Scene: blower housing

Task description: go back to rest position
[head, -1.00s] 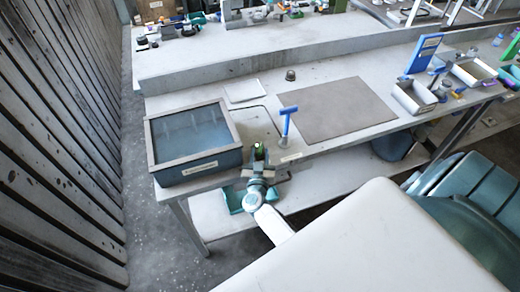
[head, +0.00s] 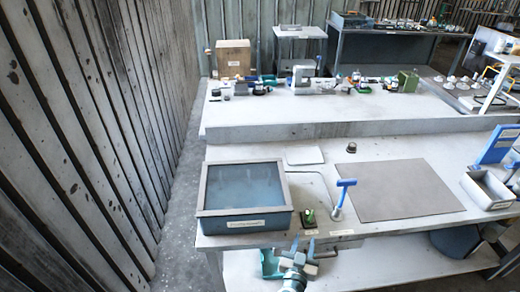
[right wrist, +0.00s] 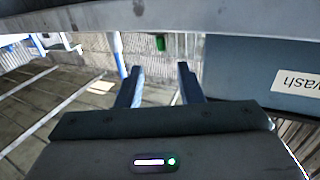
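A small green thing on a dark base (head: 308,216) stands on the bench edge just beyond the fingertips. The green part also shows past the fingers in the right wrist view (right wrist: 160,43), apart from them. My left gripper is in neither view.
The glass-topped wash tank (head: 246,224) stands at the bench's left front. A blue-handled tool (head: 343,190) and a grey mat (head: 400,191) lie to its right. A lower shelf (head: 390,265) runs under the bench. Floor (head: 180,235) is clear at left.

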